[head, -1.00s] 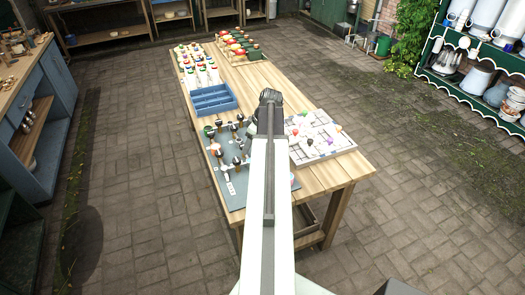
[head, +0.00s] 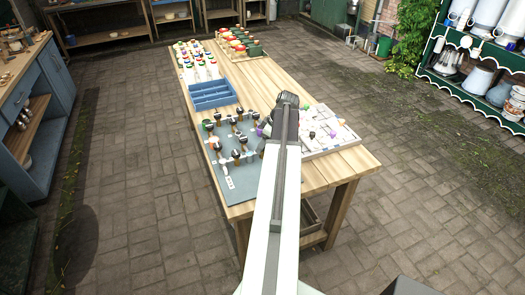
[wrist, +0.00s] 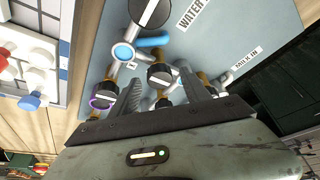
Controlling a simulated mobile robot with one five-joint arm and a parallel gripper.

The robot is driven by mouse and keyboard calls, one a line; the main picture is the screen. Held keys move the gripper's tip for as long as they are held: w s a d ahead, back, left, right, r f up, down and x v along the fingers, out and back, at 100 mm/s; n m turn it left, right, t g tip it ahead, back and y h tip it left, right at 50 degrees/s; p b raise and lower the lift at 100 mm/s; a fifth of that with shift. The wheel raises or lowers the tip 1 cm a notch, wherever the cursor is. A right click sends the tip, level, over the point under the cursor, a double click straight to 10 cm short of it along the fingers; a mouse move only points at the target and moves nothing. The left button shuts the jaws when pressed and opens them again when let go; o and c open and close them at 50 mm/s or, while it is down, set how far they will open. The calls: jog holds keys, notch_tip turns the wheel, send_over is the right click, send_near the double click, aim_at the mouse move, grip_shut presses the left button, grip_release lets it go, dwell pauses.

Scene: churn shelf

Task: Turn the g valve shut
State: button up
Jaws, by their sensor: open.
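A grey-blue valve board (head: 243,186) lies on the wooden table, with several black-topped valves on pipes. It also fills the upper wrist view (wrist: 215,50), with the labels "WATER" and "MILK IN". My gripper (wrist: 167,90) is open, its two fingers apart over the board. A black knob with a white bar (wrist: 160,75) shows between the fingers; I cannot tell whether they touch it. Another black knob with a purple ring (wrist: 103,96) is left of the left finger. A larger black knob (wrist: 150,10) is at the top. I cannot read which valve is g.
A white gridded tray (head: 325,143) with small pieces stands right of the board. A blue compartment box (head: 212,97) and rows of coloured-capped bottles (head: 198,65) are farther back on the table (head: 262,85). My arm hides the board's right side in the head view.

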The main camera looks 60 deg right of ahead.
grip_shut()
jog(key=shift+a, duration=0.3)
jog(key=shift+d, duration=0.15)
jog(key=m+h, duration=0.1)
jog(key=m, duration=0.3)
jog(key=shift+m+h, duration=0.4)
jog(key=m, duration=0.2)
jog(key=m+g+h, duration=0.1)
jog(key=m, duration=0.1)
jog(key=shift+a+m+h, duration=0.2)
jog(key=shift+m+h, duration=0.1)
jog(key=m+g+h, duration=0.1)
jog(key=m, duration=0.3)
jog(key=shift+w, duration=0.15)
jog(key=shift+w+m+g+h, duration=0.15)
jog(key=shift+m+g, duration=0.25)
jog(key=shift+m, duration=0.7)
jog(key=shift+m+g+h, duration=0.15)
jog(key=shift+m+g, duration=0.25)
jog(key=shift+m, duration=0.7)
jog(key=shift+a, duration=0.1)
